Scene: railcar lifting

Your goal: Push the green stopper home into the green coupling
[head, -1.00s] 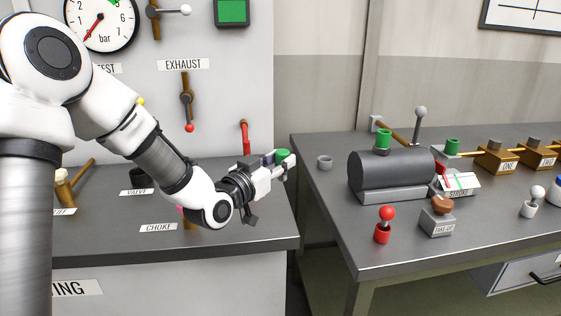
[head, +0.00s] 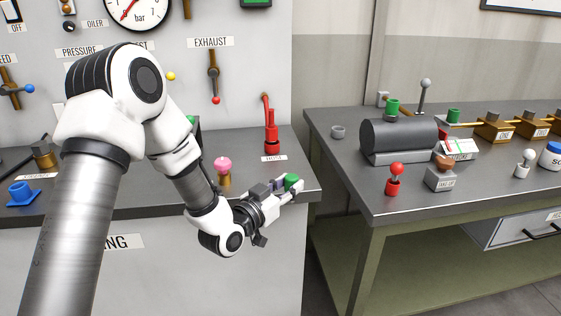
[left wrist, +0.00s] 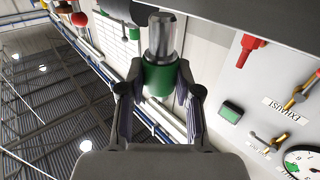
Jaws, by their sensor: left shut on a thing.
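My left gripper (head: 287,188) is shut on the green stopper (head: 291,181), near the front right corner of the left bench. In the left wrist view the green collar of the stopper (left wrist: 158,80) sits between both fingers, and its bare metal shank points away from the gripper. I cannot tell which is the green coupling. Both are well apart from the stopper. My right gripper is not in view.
The dark horizontal tank (head: 400,136) stands on the right bench (head: 450,205). A red fitting (head: 271,138) and a pink knob (head: 223,164) stand on the left bench. A gap separates the benches.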

